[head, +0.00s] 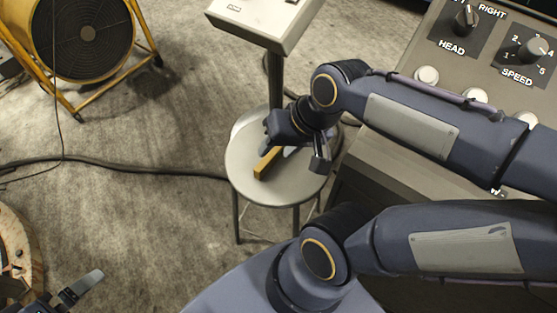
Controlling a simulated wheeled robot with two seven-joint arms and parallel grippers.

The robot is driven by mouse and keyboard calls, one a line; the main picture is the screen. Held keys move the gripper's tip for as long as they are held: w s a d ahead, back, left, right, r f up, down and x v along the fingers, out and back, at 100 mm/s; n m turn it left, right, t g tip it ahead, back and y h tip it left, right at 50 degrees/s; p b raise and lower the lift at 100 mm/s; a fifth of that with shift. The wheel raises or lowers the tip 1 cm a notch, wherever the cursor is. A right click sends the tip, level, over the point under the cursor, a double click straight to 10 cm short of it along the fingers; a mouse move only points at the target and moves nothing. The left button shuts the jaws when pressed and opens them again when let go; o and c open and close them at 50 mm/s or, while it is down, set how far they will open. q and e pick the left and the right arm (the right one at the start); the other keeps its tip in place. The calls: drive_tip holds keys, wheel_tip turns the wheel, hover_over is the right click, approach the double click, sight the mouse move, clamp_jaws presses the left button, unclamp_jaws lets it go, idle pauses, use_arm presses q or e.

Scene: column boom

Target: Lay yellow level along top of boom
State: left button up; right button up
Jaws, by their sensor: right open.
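The yellow level (264,164) lies on the round grey top of a stool (244,158), and only its near end shows clearly. My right gripper (293,156) is over the stool top, at the level, with its fingers apart. The gripper and wrist hide the rest of the level, and I cannot tell whether the fingers touch it. Part of my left gripper (80,287) shows at the bottom left, with one pale finger visible, far from the level. I cannot make out the boom with certainty.
A grey control panel (400,60) with knobs marked HEAD and SPEED stands at the right. A pale box on a post (265,22) rises behind the stool. A yellow fan (85,35) stands at the upper left. A black cable (130,168) crosses the open carpet.

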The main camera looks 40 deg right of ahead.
drive_tip(key=s+a+n, duration=0.1)
drive_tip(key=s+a+n+t, duration=0.1)
drive_tip(key=s+n, duration=0.1)
drive_tip(key=shift+s+a+n+y, duration=0.1)
drive_tip(key=shift+a+n+y, duration=0.2)
drive_tip(key=shift+a+y, duration=0.1)
